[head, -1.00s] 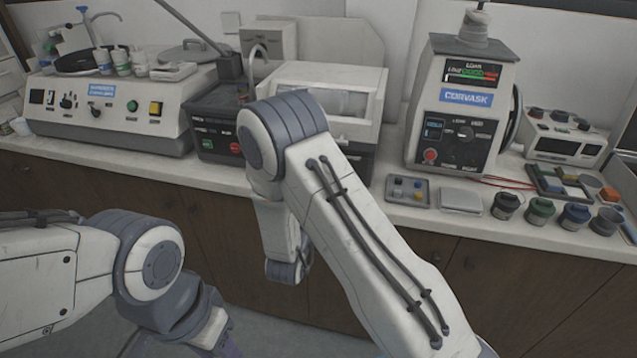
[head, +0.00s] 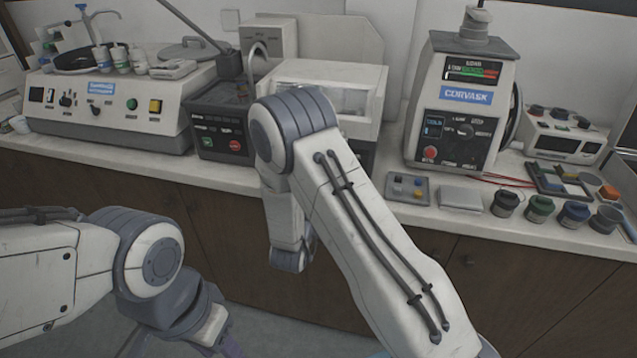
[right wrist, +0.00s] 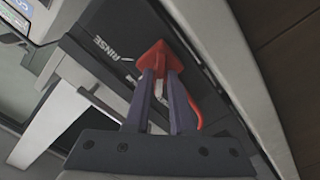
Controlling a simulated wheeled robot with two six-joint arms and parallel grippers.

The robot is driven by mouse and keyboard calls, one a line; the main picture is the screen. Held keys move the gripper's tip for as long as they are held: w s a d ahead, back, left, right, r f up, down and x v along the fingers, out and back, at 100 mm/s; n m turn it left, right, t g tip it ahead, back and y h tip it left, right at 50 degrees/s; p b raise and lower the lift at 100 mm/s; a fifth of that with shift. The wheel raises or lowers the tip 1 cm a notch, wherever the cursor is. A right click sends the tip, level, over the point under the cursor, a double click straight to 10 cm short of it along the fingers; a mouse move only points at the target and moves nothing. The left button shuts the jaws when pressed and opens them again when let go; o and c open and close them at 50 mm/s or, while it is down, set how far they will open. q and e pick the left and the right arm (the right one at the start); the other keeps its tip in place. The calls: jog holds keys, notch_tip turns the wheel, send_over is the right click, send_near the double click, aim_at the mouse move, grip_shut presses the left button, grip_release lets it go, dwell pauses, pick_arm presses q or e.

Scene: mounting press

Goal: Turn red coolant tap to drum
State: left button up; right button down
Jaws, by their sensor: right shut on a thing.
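The red tap (right wrist: 157,54) shows in the right wrist view as a red handle in front of a dark panel with the printed word RINSE beside it. My right gripper (right wrist: 161,88) has its two dark fingers closed around the red handle. A thin red part also shows to the right of the fingers. No drum label is readable. In the head view the tap and my right gripper are hidden behind my right arm. My left arm is at the lower left of the head view, with its gripper out of sight.
Behind my right arm stands a light machine with a clear-fronted box (head: 318,88). A dark control box (head: 222,130) is left of it and a Corvask unit (head: 462,105) right of it. Several jars and a small tray (head: 409,201) stand at the counter's front right.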

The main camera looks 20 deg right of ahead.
jog(key=shift+m+b, duration=3.3)
jog(key=shift+m, duration=1)
jog(key=c, duration=0.8)
grip_release()
jog(key=shift+o, duration=0.2)
jog(key=v, duration=1)
jog(key=shift+s+b, duration=0.25)
jog(key=shift+b, duration=0.2)
jog(key=shift+a, duration=0.15)
